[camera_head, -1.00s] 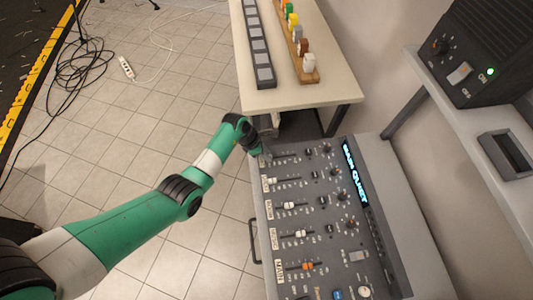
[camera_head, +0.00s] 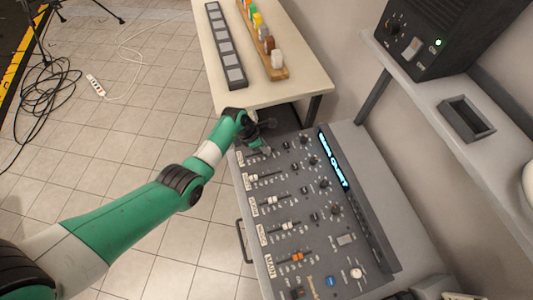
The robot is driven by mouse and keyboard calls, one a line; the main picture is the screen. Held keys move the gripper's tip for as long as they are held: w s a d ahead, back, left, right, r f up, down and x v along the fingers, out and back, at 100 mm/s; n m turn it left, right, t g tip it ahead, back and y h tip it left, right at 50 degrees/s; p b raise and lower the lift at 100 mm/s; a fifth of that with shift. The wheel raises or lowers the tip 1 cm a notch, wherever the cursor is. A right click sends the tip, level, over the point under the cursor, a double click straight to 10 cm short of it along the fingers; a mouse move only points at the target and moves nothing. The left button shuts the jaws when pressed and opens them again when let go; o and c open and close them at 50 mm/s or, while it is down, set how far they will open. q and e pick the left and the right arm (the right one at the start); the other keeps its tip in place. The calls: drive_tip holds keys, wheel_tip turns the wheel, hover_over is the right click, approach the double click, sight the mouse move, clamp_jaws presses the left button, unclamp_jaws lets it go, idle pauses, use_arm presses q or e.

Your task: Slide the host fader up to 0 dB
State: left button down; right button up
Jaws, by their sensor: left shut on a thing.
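The mixing console (camera_head: 385,262) lies at the lower centre, with rows of faders and a lit blue display (camera_head: 333,160). My left gripper (camera_head: 263,147) is over the far row of the console, shut on a fader cap that the fingers hide. This row's label is too small to read, so I cannot confirm from it that this is the host fader. The other fader caps show: white ones (camera_head: 250,178), (camera_head: 271,200) and (camera_head: 287,226), and an orange one (camera_head: 297,257) in the row marked MAIN. My right gripper is not in view.
A pale table (camera_head: 290,92) with a dark strip of grey pads (camera_head: 228,55) and a wooden rack of coloured pieces (camera_head: 265,45) stands beyond the console. A grey shelf (camera_head: 475,155) with a black powered box (camera_head: 440,40) is at the right. Tiled floor lies left.

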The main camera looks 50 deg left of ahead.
use_arm(q)
drive_tip(key=shift+w+d, duration=0.1)
drive_tip(key=shift+w, duration=0.1)
drive_tip(key=c, duration=0.8)
unclamp_jaws()
drive_tip(key=shift+s, duration=0.1)
drive_tip(key=shift+o, duration=0.2)
drive_tip(key=p+v, duration=0.6)
drive_tip(key=v, duration=0.5)
drive_tip(key=shift+r, duration=0.3)
drive_tip(key=shift+s, duration=0.15)
